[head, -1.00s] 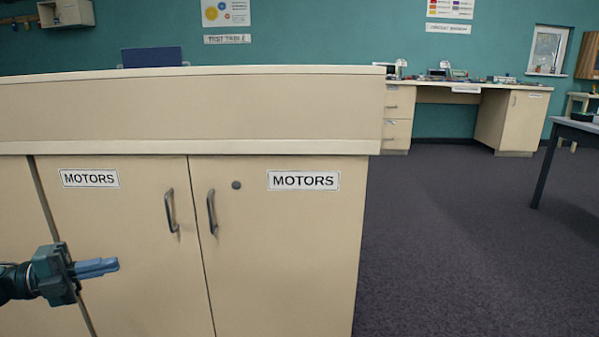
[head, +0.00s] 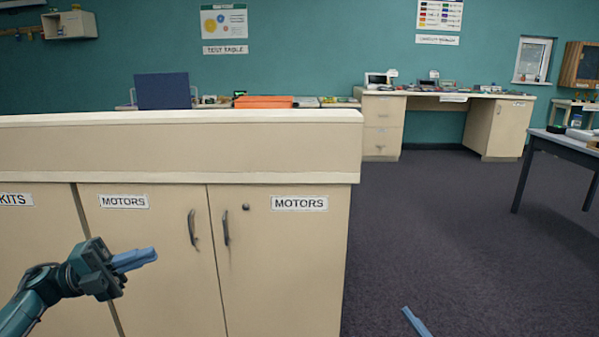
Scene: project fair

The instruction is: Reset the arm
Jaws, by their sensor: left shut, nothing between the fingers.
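My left gripper (head: 135,260) is in the lower left of the head view, in front of the cabinet doors. Its blue fingers are together, empty, and point right. Its forearm comes in from the bottom left. A blue fingertip of my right gripper (head: 417,322) shows at the bottom edge, over the dark carpet. The rest of that gripper is out of the picture, so its opening cannot be told.
A beige cabinet (head: 165,255) with shut doors labelled MOTORS stands in front. Behind its top are an orange bin (head: 263,102) and a blue panel (head: 163,92). A desk (head: 500,128) stands at the back, a grey table (head: 565,147) at the right. The carpet (head: 440,215) between is clear.

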